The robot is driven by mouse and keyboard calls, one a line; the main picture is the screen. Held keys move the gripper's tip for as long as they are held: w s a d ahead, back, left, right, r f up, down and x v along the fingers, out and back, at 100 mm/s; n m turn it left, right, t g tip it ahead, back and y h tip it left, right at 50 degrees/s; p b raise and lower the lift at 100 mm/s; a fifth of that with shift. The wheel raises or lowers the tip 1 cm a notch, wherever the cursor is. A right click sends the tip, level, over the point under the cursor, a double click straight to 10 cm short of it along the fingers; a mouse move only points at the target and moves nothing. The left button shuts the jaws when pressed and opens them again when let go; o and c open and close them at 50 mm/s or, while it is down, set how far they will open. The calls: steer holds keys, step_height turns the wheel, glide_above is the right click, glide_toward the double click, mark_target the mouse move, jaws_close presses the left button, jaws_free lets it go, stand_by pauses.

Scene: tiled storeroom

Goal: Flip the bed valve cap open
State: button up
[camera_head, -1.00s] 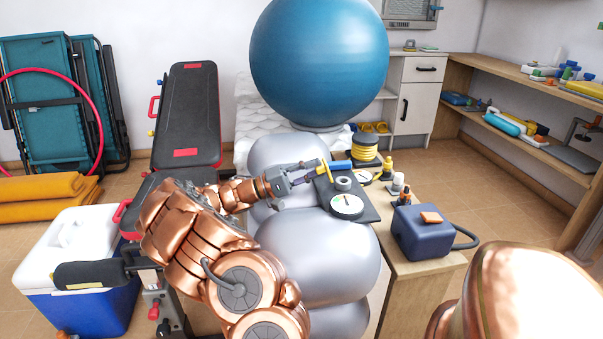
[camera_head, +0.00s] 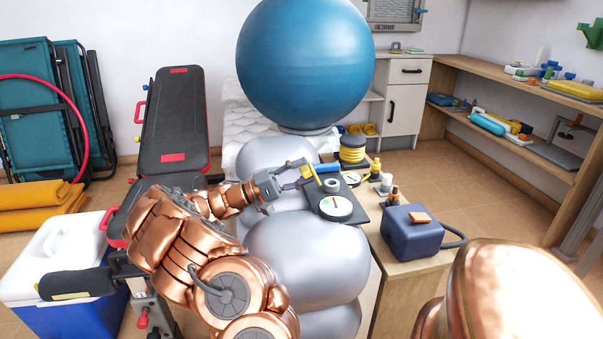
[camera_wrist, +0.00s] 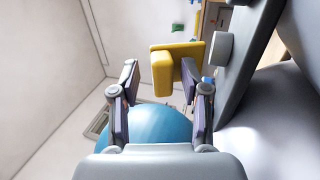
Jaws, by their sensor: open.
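The yellow cap (camera_head: 313,172) stands up at the left edge of a dark panel (camera_head: 366,212) on the grey inflated bed (camera_head: 305,252). In the wrist view the yellow cap (camera_wrist: 172,65) is a thick plate with a block on it, just beyond my fingertips. My gripper (camera_head: 306,172) is open at the cap, its two fingers spread. In the wrist view my gripper (camera_wrist: 160,80) has its right finger overlapping the cap's edge; I cannot tell whether they touch. A grey round knob (camera_head: 333,185) and a white dial (camera_head: 335,208) sit on the panel.
A blue box (camera_head: 412,234) with a hose stands on the wooden table (camera_head: 400,275) right of the panel, near small bottles (camera_head: 386,183). A yellow coil (camera_head: 352,152) is behind. A large blue ball (camera_head: 305,65) rises beyond the bed.

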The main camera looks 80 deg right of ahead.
steer(key=shift+v, duration=3.75)
steer(key=a+r+n+t+y+p, duration=0.1)
steer(key=a+r+t+y+p, duration=0.35)
steer(key=a+r+p, duration=1.35)
steer(key=a+r+n+t+y+p, duration=0.1)
steer(key=a+r+n+t+p, duration=0.2)
steer(key=a, duration=0.8)
steer(key=a+r+n+t+y+p, duration=0.2)
steer(key=a+r+n+t+p, duration=0.2)
steer(key=a+p, duration=0.4)
steer(key=a+r+n+t+y+p, duration=0.1)
steer(key=a+r+n+t+p, duration=0.2)
steer(key=a, duration=1.3)
steer(key=n+t+p, duration=0.2)
steer(key=t+p, duration=0.1)
steer(key=shift+w+a+r+y, duration=0.25)
steer(key=shift+r+y, duration=0.1)
steer(key=shift+r, duration=0.05)
steer(key=shift+c, duration=0.4)
steer(key=shift+d, duration=0.2)
